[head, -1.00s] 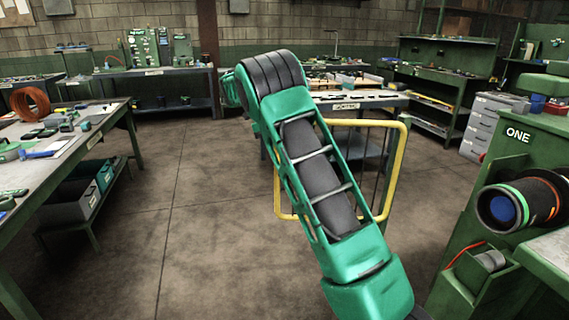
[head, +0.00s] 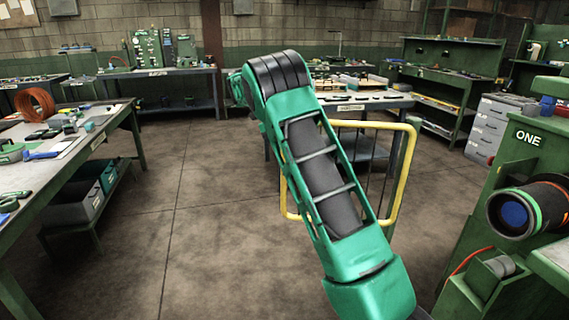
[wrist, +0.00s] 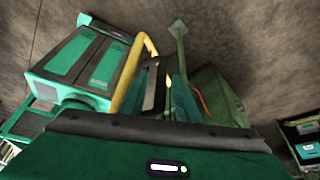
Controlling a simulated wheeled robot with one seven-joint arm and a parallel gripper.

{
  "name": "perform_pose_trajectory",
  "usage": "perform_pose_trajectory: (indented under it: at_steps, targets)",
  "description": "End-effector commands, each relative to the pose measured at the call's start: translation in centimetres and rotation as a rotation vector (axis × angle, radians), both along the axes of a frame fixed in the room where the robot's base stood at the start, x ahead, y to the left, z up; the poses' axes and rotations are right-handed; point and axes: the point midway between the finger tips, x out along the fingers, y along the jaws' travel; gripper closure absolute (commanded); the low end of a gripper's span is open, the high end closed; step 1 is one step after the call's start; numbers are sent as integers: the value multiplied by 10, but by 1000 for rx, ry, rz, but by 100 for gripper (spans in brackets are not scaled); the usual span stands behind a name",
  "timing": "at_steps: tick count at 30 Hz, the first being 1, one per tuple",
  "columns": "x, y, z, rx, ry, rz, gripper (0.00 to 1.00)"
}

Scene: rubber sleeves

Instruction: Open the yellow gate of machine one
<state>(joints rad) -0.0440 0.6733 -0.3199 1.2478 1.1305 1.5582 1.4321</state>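The yellow gate (head: 410,165) is a rounded tube frame with thin dark bars. It stands upright to the left of the green machine marked ONE (head: 525,165) in the head view. My arm covers its middle and much of its left side. In the wrist view a yellow tube (wrist: 130,78) of the gate runs close beside a dark finger-like part of my gripper (wrist: 154,84). I cannot tell whether they touch or whether the tube is between the fingers. My gripper is hidden behind my arm in the head view.
A workbench with tools (head: 75,140) stands at the left, with grey bins (head: 75,200) below. More benches line the back wall. A grey drawer unit (head: 490,128) stands behind machine one. A dark cylinder (head: 530,208) juts from the machine. The floor between is clear.

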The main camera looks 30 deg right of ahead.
Motion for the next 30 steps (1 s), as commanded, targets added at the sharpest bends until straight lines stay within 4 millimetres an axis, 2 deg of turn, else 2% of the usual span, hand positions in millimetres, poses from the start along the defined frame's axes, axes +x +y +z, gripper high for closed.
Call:
perform_pose_trajectory:
  at_steps: [11,17,27,30]
  targets:
    - [4,-2,9,-2,0,-5,71]
    - [13,2,29,-4,-1,-3,71]
    - [36,10,80,-3,0,-1,71]
    - [40,11,89,0,0,-1,71]
